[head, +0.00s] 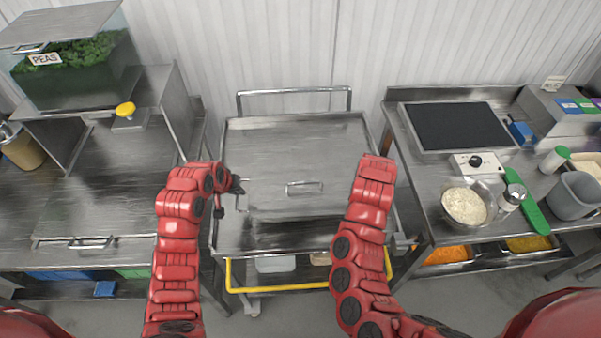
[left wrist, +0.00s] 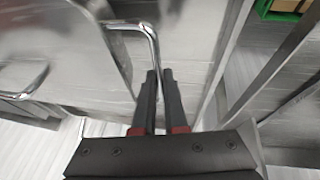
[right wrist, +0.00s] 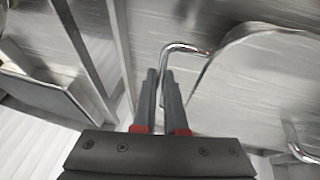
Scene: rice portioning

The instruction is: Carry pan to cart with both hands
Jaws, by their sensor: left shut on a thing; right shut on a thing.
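The steel pan (head: 285,207) with a flat lid and a small bar handle (head: 304,186) shows between my arms, over the steel cart (head: 290,237). I cannot tell whether it rests on the cart top or hangs just above. My left gripper (head: 239,187) is at the pan's left side; in the left wrist view its fingers (left wrist: 160,76) are closed on a chrome side handle (left wrist: 152,38). My right gripper is hidden behind its arm in the head view. In the right wrist view its fingers (right wrist: 159,76) are closed on the other chrome side handle (right wrist: 186,47).
The cart has a push rail (head: 295,91) at the back and a yellow bar (head: 300,288) in front. A counter with a peas bin (head: 70,65) stands left. The right counter (head: 425,185) holds a dark-topped plate (head: 457,127) and a bowl of rice (head: 465,205).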

